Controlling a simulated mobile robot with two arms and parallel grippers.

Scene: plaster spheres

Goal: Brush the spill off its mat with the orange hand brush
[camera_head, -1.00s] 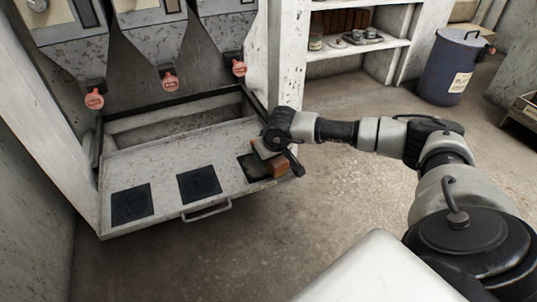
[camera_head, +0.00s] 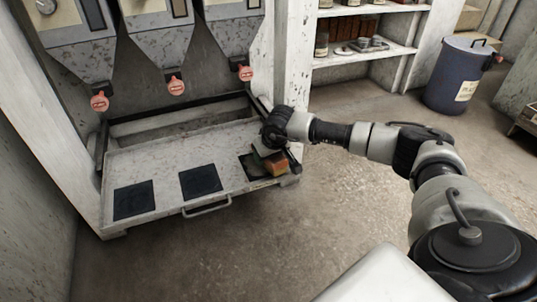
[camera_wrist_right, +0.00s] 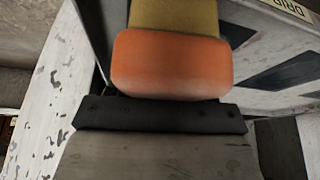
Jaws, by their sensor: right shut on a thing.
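My right gripper (camera_head: 272,150) is over the right end of a pale, speckled pull-out tray (camera_head: 160,168). It is shut on the orange hand brush (camera_head: 277,166). The brush's orange block (camera_wrist_right: 172,62) and tan bristles (camera_wrist_right: 174,15) show in the right wrist view, beyond my dark jaw. In the head view the brush and gripper partly cover the right dark mat (camera_head: 247,164). The spill cannot be made out clearly; the mat's visible part looks dark and slightly greenish. Contact between bristles and mat cannot be told. My left gripper is not in view.
Two more dark mats, a left one (camera_head: 134,200) and a middle one (camera_head: 200,181), lie on the tray. A handle (camera_head: 207,206) is on its front edge. Hoppers with red valves (camera_head: 176,88) hang above. A white post (camera_head: 290,55) stands behind my gripper.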

